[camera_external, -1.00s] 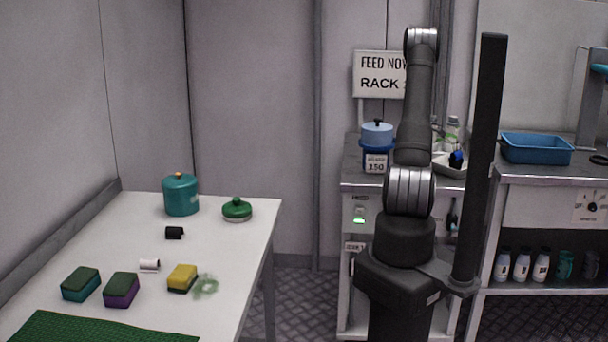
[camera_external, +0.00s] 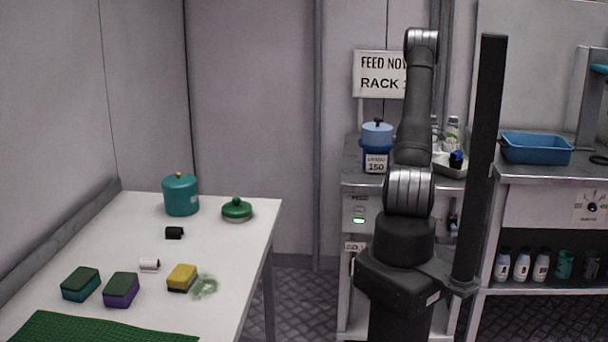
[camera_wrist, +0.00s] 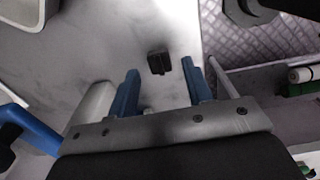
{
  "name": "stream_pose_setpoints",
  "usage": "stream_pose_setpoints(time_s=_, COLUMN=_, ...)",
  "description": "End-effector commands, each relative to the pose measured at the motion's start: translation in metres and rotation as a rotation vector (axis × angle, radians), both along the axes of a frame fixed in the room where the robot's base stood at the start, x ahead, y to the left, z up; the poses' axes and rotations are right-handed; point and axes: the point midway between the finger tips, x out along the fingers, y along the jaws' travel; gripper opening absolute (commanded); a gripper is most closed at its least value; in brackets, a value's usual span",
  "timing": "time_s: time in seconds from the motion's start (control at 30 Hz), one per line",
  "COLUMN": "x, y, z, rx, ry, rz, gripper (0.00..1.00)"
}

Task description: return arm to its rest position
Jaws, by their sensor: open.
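My arm (camera_external: 415,115) stands upright in the external view, in front of the bench with the blue canister. My gripper is hidden in that view behind the arm. In the wrist view my gripper (camera_wrist: 160,68) is open, its two blue fingers apart with nothing held between them. A small black object (camera_wrist: 158,62) lies on the light surface beyond the fingertips, apart from them.
A blue lidded canister (camera_external: 376,150) and a white tray (camera_external: 449,169) stand close beside my arm. A dark post (camera_external: 482,150) rises just right of it. The white table (camera_external: 225,255) at left holds a teal pot (camera_external: 180,196), a green lid (camera_external: 237,210) and several sponges.

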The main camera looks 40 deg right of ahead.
Motion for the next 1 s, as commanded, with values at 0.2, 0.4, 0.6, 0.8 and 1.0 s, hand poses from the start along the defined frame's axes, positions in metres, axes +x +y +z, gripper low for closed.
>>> stream_pose_setpoints(time_s=0.2, x=0.000, y=0.001, z=-0.022, rx=0.002, ry=0.002, rz=0.000, gripper=0.46)
stream_pose_setpoints(time_s=0.4, x=0.000, y=-0.001, z=0.002, rx=-0.004, ry=-0.002, rz=0.000, gripper=0.46)
stream_pose_setpoints(time_s=0.6, x=0.001, y=-0.001, z=0.042, rx=-0.004, ry=-0.002, rz=0.000, gripper=0.46)
stream_pose_setpoints(time_s=0.8, x=0.000, y=0.000, z=0.083, rx=-0.002, ry=-0.002, rz=0.000, gripper=0.46)
stream_pose_setpoints(time_s=1.0, x=-0.001, y=0.001, z=0.052, rx=0.006, ry=0.004, rz=0.000, gripper=0.46)
